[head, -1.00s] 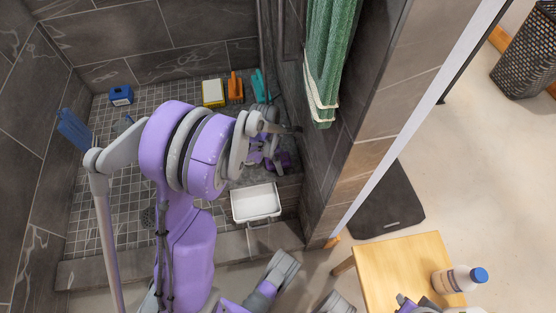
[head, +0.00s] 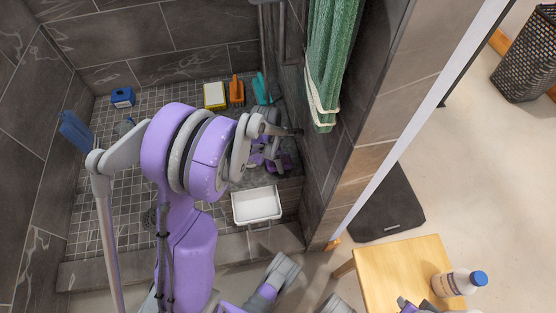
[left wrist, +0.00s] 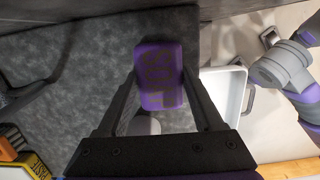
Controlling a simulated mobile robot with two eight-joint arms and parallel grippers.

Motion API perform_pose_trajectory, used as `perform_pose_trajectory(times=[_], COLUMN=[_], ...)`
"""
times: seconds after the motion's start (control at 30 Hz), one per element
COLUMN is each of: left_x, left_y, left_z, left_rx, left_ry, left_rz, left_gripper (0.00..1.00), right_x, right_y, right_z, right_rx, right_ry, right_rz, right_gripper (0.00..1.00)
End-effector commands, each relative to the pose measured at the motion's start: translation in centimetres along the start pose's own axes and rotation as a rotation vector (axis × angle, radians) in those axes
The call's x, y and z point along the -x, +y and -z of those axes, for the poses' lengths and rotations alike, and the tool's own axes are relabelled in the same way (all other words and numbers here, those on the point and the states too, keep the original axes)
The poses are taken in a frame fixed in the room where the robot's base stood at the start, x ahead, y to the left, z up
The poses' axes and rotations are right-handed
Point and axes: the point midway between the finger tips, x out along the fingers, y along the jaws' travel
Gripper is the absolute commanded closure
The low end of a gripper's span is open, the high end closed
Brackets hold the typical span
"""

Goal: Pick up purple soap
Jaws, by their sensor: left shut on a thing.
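The purple soap (left wrist: 160,78) is a rounded block with darker lettering on its face. In the left wrist view it sits between the two fingers of my left gripper (left wrist: 160,88), which is shut on it. In the head view the soap (head: 287,162) shows as a small purple patch by the grey stone ledge, partly hidden by my left gripper (head: 272,158). Whether the soap touches the ledge or is just above it I cannot tell.
A white tray (head: 257,218) stands just in front of the ledge. A green towel (head: 330,70) hangs on the right wall. A wooden stool (head: 395,270) holds a bottle (head: 459,282).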

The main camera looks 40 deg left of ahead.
Motion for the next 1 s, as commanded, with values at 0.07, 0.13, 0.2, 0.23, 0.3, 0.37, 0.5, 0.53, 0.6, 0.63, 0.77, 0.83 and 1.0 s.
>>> perform_pose_trajectory(times=[0.07,0.13,0.2,0.23,0.3,0.37,0.5,0.53,0.6,0.63,0.77,0.83,1.0], left_x=[1.2,2.2,3.4,4.0,3.7,3.7,4.0,4.0,4.1,4.2,4.4,4.4,4.5], left_y=[-0.1,0.0,-0.1,0.0,-1.5,-2.7,-6.1,-6.9,-8.8,-9.5,-12.4,-13.6,-15.6], left_z=[-0.1,-0.3,-0.5,-0.6,0.1,0.7,2.2,2.6,3.5,3.8,5.1,5.7,6.6], left_rx=[0.000,0.000,0.000,0.000,-0.001,-0.001,-0.002,-0.002,-0.002,-0.001,-0.001,-0.001,-0.001], left_ry=[0.000,-0.001,-0.001,-0.001,0.000,0.000,0.000,0.000,0.000,0.000,0.000,0.000,0.000], left_rz=[0.000,-0.001,-0.001,-0.001,0.000,0.000,0.000,0.000,0.000,0.000,0.000,0.000,0.001], left_gripper=[0.94,0.94,0.94,0.94,0.94,0.94,0.94,0.94,0.94,0.94,0.94,0.94,0.94], right_x=[0.6,1.0,1.5,1.7,1.7,1.9,2.4,2.5,2.7,2.8,3.0,3.1,3.2], right_y=[0.0,0.0,0.0,0.0,0.0,0.0,0.0,0.0,0.0,0.0,0.0,0.0,0.0], right_z=[0.1,0.2,0.3,0.4,0.4,0.4,0.6,0.6,0.6,0.7,0.7,0.8,0.8], right_rx=[0.000,0.000,0.000,0.000,0.000,0.000,0.000,0.000,0.000,0.000,0.000,0.000,0.000], right_ry=[0.001,0.002,0.004,0.004,0.004,0.005,0.006,0.007,0.007,0.008,0.008,0.009,0.009], right_rz=[0.000,0.000,0.000,0.000,0.000,0.000,0.000,0.000,0.000,0.000,0.000,0.000,0.000], right_gripper=[0.75,0.75,0.75,0.75,0.75,0.75,0.75,0.75,0.75,0.75,0.75,0.75,0.75])
